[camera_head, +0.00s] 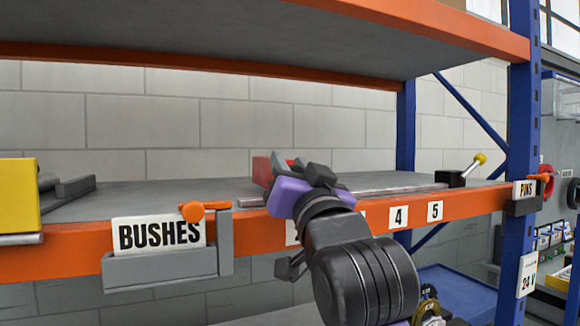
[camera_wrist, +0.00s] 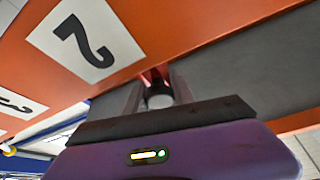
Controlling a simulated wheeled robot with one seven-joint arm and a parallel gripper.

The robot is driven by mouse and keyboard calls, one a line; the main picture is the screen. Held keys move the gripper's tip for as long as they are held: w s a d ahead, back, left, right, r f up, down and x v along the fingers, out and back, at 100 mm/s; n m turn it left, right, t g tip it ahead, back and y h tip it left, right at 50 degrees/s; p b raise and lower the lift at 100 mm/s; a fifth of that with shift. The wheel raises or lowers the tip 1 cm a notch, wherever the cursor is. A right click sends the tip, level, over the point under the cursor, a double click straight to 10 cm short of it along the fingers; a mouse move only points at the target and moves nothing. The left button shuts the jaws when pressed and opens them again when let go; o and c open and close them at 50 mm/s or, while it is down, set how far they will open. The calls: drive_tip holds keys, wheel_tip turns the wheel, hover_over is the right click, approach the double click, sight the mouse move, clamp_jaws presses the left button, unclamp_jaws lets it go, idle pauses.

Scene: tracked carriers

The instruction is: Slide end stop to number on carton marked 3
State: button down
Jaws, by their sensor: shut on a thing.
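My gripper (camera_head: 289,165) reaches over the shelf's front edge, with its fingers at a red block (camera_head: 262,171) on the slim metal rail (camera_head: 385,189). I take the red block to be the end stop. In the wrist view my gripper (camera_wrist: 158,88) is shut on a light round part, with red (camera_wrist: 154,74) just behind it. The number plate 2 (camera_wrist: 85,40) is on the orange beam close to the fingers. Plates 4 (camera_head: 398,217) and 5 (camera_head: 435,211) show farther right in the head view. My arm hides plates between. No carton marked 3 is visible.
A black block with a yellow-knobbed lever (camera_head: 479,160) stands near the rail's right end. A BUSHES bin (camera_head: 160,264) with an orange clip hangs on the front beam. A yellow block (camera_head: 18,195) is at far left. An orange-edged shelf (camera_head: 200,60) hangs above.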

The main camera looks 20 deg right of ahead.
idle(0.5)
drive_tip(key=d, duration=1)
drive_tip(key=shift+p, duration=0.3)
drive_tip(key=c, duration=1.1)
unclamp_jaws()
drive_tip(key=shift+o, duration=0.2)
drive_tip(key=b+v, duration=0.2)
drive_tip(key=v, duration=0.5)
drive_tip(key=shift+s+f, duration=0.15)
drive_tip(key=shift+s, duration=0.2)
